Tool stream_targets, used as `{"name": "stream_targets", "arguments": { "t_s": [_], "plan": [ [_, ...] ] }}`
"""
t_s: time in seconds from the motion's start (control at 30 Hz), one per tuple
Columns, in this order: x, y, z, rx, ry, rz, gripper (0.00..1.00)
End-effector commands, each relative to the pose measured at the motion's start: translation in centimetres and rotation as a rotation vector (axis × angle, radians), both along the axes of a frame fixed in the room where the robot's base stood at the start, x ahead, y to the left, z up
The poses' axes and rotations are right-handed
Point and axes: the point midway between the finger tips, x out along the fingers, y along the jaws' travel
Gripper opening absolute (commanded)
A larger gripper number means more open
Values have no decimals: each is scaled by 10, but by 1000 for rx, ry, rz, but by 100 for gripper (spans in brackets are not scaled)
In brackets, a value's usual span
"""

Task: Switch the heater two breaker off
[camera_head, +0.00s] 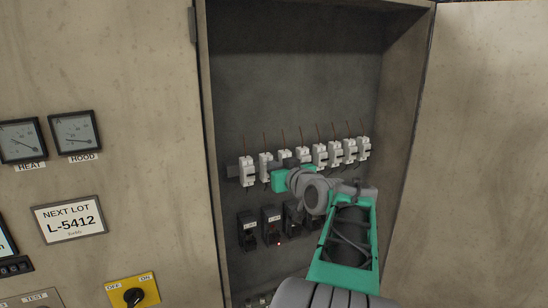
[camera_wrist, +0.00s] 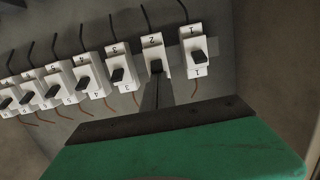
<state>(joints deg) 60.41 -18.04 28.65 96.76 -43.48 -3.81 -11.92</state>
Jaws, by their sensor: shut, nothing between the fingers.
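A row of white breakers with dark levers runs across the open cabinet. The wrist view shows them upside down, with number labels. The breaker marked 2 (camera_wrist: 153,45) is straight ahead of my gripper (camera_wrist: 157,84); it also shows in the head view (camera_head: 265,165). My gripper's fingers are shut and empty, with the tips at the lever of breaker 2; whether they touch it I cannot tell. In the head view the green gripper body (camera_head: 279,180) covers the lower part of nearby breakers. No label reading "heater two" is legible.
Breaker 1 (camera_wrist: 198,52) and breaker 3 (camera_wrist: 120,70) stand close on either side. A lower row of black devices (camera_head: 271,225) sits below, one with a red light. The cabinet door (camera_head: 490,150) stands open at the right. Gauges and a yellow switch (camera_head: 132,292) are on the left panel.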

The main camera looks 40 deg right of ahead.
Motion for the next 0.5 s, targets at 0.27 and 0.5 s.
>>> {"name": "stream_targets", "arguments": {
  "t_s": [0.27,0.5],
  "plan": [
    [0,0,0,-2,-2,0,0],
    [-1,0,-6,-11,-31,-1,0]
  ]
}}
